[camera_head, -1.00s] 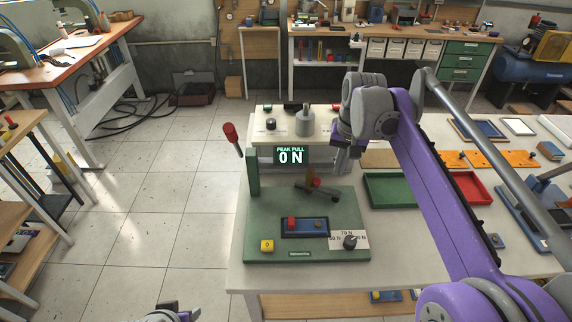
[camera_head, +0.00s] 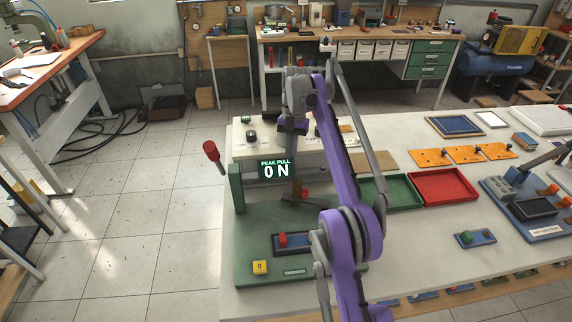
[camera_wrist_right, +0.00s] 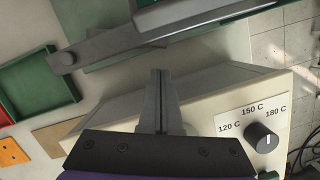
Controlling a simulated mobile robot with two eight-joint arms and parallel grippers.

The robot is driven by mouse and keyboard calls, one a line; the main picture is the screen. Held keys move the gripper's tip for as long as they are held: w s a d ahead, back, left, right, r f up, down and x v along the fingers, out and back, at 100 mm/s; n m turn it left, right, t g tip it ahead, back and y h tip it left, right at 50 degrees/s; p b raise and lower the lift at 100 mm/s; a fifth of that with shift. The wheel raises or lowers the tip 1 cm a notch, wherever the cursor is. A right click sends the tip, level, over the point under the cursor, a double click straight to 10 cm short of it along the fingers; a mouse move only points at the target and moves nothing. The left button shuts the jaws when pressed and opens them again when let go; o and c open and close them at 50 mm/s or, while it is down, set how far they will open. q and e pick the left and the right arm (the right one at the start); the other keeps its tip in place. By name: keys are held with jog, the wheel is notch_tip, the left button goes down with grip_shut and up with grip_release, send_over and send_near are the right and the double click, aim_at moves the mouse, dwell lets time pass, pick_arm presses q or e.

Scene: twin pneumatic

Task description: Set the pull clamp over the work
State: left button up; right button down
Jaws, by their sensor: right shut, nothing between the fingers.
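The green test stand (camera_head: 250,222) carries a shallow blue fixture (camera_head: 305,242) with a red block (camera_head: 283,240). A dark bar with a red part (camera_head: 303,192), which may be the pull clamp, lies across the stand behind the fixture, partly hidden by my right arm. A dark bar with a rounded end (camera_wrist_right: 105,48) also crosses the right wrist view, apart from the fingers in the picture. My right gripper (camera_wrist_right: 157,78) is shut and empty above the pale unit (camera_wrist_right: 110,108). In the head view its fingers are hard to make out. My left gripper is out of view.
A display (camera_head: 274,169) reads PEAK PULL 0 N. A red-knobbed lever (camera_head: 212,152) stands at the left. A yellow block marked 0 (camera_head: 260,267) sits on the stand. Green (camera_head: 389,189) and red (camera_head: 444,186) trays lie at the right. A dial (camera_wrist_right: 262,136) is near my right gripper.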

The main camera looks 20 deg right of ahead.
aim_at(285, 192)
jog(key=b+x, duration=0.2)
jog(key=x, duration=0.4)
jog(key=shift+s+a+f+b, duration=0.1)
jog(key=shift+s+f+b, duration=0.15)
jog(key=shift+b, duration=0.1)
jog(key=shift+a+f, duration=0.1)
jog(key=shift+f, duration=0.55)
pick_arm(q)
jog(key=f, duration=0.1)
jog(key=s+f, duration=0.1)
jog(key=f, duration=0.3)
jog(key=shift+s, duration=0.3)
pick_arm(e)
jog(key=shift+s+a, duration=0.1)
jog(key=shift+s+a+n, duration=0.55)
jog(key=shift+a+n, duration=0.05)
jog(key=shift+n, duration=0.2)
